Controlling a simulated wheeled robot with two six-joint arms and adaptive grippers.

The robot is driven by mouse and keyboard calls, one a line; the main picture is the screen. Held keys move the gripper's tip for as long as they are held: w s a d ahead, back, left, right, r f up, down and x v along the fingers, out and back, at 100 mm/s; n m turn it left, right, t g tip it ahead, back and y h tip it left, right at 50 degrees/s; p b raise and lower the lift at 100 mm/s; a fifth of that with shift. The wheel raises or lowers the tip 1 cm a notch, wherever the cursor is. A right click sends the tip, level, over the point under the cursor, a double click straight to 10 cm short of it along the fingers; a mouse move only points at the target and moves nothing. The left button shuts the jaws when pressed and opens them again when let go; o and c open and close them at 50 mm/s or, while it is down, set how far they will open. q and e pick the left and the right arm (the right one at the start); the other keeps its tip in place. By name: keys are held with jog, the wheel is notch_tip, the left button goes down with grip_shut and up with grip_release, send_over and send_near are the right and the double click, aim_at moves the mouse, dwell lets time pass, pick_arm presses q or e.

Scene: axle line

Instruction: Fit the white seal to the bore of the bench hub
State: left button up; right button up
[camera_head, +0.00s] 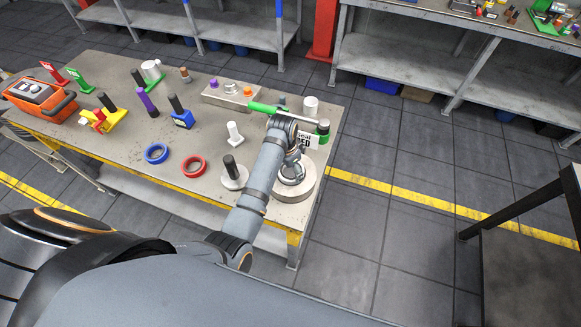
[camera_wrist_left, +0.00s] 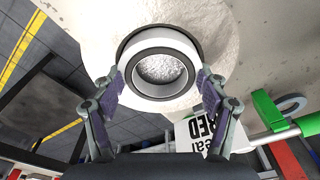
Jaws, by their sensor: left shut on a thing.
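The bench hub (camera_head: 297,193) is a wide, pale round block at the table's near right corner. In the left wrist view the hub (camera_wrist_left: 222,22) fills the top middle. My left gripper (camera_head: 291,172) is over the hub, and its fingers (camera_wrist_left: 160,88) are shut on the sides of the white seal (camera_wrist_left: 137,48). The seal is a white ring with a dark inner edge, lined up over the middle of the hub. A dark arc shows around its far side. I cannot tell whether the seal is in the bore or just above it. My right gripper is not in view.
A sign (camera_head: 306,139) with "seal" and "RED" partly readable stands behind the gripper, beside a green-handled tool (camera_head: 268,109). A blue ring (camera_head: 156,153), a red ring (camera_head: 193,167) and a white-based post (camera_head: 234,176) stand left of the arm.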

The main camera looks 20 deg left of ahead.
pick_arm(q)
jog(key=o, duration=1.3)
jog(key=shift+r, duration=0.1)
jog(key=r, duration=0.7)
jog(key=s+r, duration=0.1)
jog(key=r, duration=0.3)
jog(key=shift+s+a+r, duration=0.1)
jog(key=shift+a+r, duration=0.25)
jog(key=shift+a, duration=0.05)
